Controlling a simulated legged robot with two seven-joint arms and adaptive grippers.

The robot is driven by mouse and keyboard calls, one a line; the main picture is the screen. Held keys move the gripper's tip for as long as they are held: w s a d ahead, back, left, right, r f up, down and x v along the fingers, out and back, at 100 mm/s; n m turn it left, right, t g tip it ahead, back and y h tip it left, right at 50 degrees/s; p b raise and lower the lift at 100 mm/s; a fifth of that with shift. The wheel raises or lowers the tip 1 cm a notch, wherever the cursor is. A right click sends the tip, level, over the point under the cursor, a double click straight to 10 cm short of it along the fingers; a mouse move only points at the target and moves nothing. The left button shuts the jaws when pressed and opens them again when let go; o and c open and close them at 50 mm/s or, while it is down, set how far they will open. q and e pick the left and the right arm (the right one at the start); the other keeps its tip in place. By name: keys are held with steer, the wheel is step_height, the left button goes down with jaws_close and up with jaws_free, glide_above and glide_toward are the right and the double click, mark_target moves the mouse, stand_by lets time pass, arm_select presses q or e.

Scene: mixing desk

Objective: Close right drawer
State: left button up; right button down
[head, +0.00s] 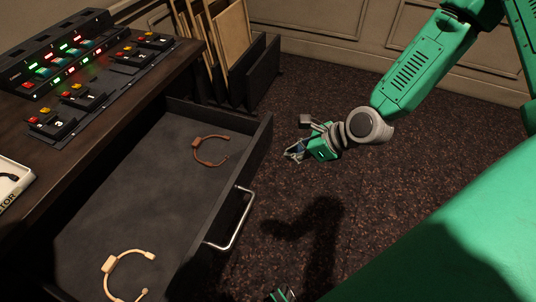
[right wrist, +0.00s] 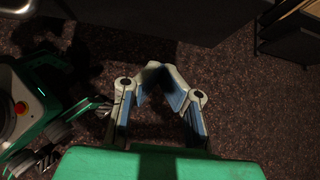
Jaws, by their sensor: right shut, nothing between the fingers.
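The right drawer (head: 130,190) of the desk is pulled well out. It has a dark grey floor, a black front panel (head: 232,185) and a silver bar handle (head: 236,220). My right gripper (head: 294,151) is over the floor, to the right of the drawer front's far end, apart from it and from the handle. In the right wrist view its fingers (right wrist: 163,72) converge at the tips, with nothing between them. A small green and grey part at the bottom edge of the head view seems to be my left gripper (head: 283,295); its fingers are not clear.
A brown headset (head: 210,150) and a cream headset (head: 128,270) lie in the drawer. The desk top (head: 150,75) holds a control panel (head: 75,60) with lit buttons. A black rack of boards (head: 262,75) stands beyond the drawer.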

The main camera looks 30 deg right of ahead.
mark_target(261, 154)
steer(key=w+a+f, duration=0.1)
steer(key=w, duration=0.1)
steer(key=w+a+f, duration=0.1)
steer(key=w+a, duration=0.1)
steer(key=shift+f+b, duration=0.1)
steer(key=shift+b, duration=0.3)
steer(key=shift+w+a, duration=0.4)
steer(key=shift+a, duration=0.2)
steer(key=shift+d, duration=0.15)
steer(key=shift+w, duration=0.1)
